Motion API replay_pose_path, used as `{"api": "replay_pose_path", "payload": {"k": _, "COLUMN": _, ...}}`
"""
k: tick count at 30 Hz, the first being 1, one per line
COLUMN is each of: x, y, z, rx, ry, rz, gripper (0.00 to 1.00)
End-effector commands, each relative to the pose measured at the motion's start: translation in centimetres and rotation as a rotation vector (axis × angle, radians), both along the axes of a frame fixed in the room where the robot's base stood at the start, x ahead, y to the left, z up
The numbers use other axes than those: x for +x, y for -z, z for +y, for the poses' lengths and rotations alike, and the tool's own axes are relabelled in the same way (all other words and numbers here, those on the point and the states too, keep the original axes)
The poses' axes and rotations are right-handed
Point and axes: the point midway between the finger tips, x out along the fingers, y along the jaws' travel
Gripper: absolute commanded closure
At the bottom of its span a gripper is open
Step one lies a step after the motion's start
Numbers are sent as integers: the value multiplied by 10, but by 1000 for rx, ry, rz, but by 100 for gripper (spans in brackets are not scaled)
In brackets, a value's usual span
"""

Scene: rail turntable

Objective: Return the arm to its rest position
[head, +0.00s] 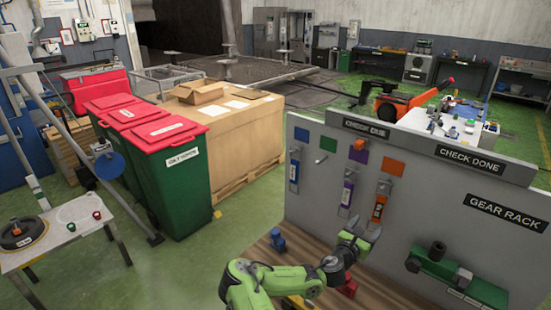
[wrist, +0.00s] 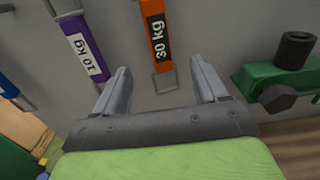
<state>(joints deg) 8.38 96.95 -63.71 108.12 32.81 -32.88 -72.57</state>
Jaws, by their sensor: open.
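My green arm reaches over the wooden bench top toward the grey board (head: 325,205). My gripper (head: 362,238) is open and empty in front of the board, below the orange tag. In the wrist view my gripper (wrist: 160,82) shows two grey fingers spread apart with nothing between them. The orange tag (wrist: 157,35), marked 30 kg, hangs just beyond the fingertips. The purple tag (wrist: 84,45), marked 10 kg, is to its left. I cannot tell whether a finger touches the board.
A green gear-rack fixture (head: 460,278) juts out right of my gripper. A blue tag (head: 294,168) hangs at the board's left. A small blue part (head: 277,239) and a red part (head: 348,286) are on the bench near my arm. Green bins (head: 172,185) stand beyond the bench, to the left.

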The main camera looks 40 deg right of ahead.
Motion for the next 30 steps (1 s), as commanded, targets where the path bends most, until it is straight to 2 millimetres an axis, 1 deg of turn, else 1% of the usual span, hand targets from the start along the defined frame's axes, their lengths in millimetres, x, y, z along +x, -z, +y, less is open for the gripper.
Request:
{"api": "replay_pose_path", "payload": {"k": 5, "x": 0, "y": 0, "z": 0, "rx": 0, "ry": 0, "rz": 0, "gripper": 28}}
{"api": "replay_pose_path", "payload": {"k": 8, "x": -3, "y": -4, "z": 1, "rx": 13, "ry": 29, "rz": -59, "gripper": 28}}
{"api": "replay_pose_path", "payload": {"k": 11, "x": -14, "y": -12, "z": 8, "rx": 72, "ry": 134, "rz": -262, "gripper": 28}}
{"api": "replay_pose_path", "payload": {"k": 12, "x": -20, "y": -14, "z": 14, "rx": 110, "ry": 192, "rz": -375, "gripper": 28}}
{"api": "replay_pose_path", "payload": {"k": 14, "x": -26, "y": -13, "z": 27, "rx": 180, "ry": 282, "rz": -548, "gripper": 28}}
{"api": "replay_pose_path", "payload": {"k": 15, "x": -27, "y": -10, "z": 37, "rx": 229, "ry": 340, "rz": -656, "gripper": 28}}
{"api": "replay_pose_path", "payload": {"k": 17, "x": -27, "y": -7, "z": 56, "rx": 309, "ry": 423, "rz": -811, "gripper": 28}}
{"api": "replay_pose_path", "payload": {"k": 18, "x": -25, "y": -4, "z": 69, "rx": 366, "ry": 478, "rz": -905, "gripper": 28}}
{"api": "replay_pose_path", "payload": {"k": 20, "x": -19, "y": -1, "z": 93, "rx": 458, "ry": 556, "rz": -1038, "gripper": 28}}
{"api": "replay_pose_path", "payload": {"k": 21, "x": -13, "y": -1, "z": 109, "rx": 522, "ry": 604, "rz": -1120, "gripper": 28}}
{"api": "replay_pose_path", "payload": {"k": 23, "x": -4, "y": -2, "z": 137, "rx": 623, "ry": 676, "rz": -1229, "gripper": 28}}
{"api": "replay_pose_path", "payload": {"k": 24, "x": 3, "y": -4, "z": 157, "rx": 695, "ry": 721, "rz": -1294, "gripper": 28}}
{"api": "replay_pose_path", "payload": {"k": 26, "x": 13, "y": -10, "z": 188, "rx": 803, "ry": 785, "rz": -1376, "gripper": 28}}
{"api": "replay_pose_path", "payload": {"k": 27, "x": 18, "y": -16, "z": 210, "rx": 876, "ry": 826, "rz": -1423, "gripper": 28}}
{"api": "replay_pose_path", "payload": {"k": 29, "x": 25, "y": -28, "z": 243, "rx": 986, "ry": 881, "rz": -1479, "gripper": 28}}
{"api": "replay_pose_path", "payload": {"k": 30, "x": 28, "y": -37, "z": 265, "rx": 1061, "ry": 914, "rz": -1505, "gripper": 28}}
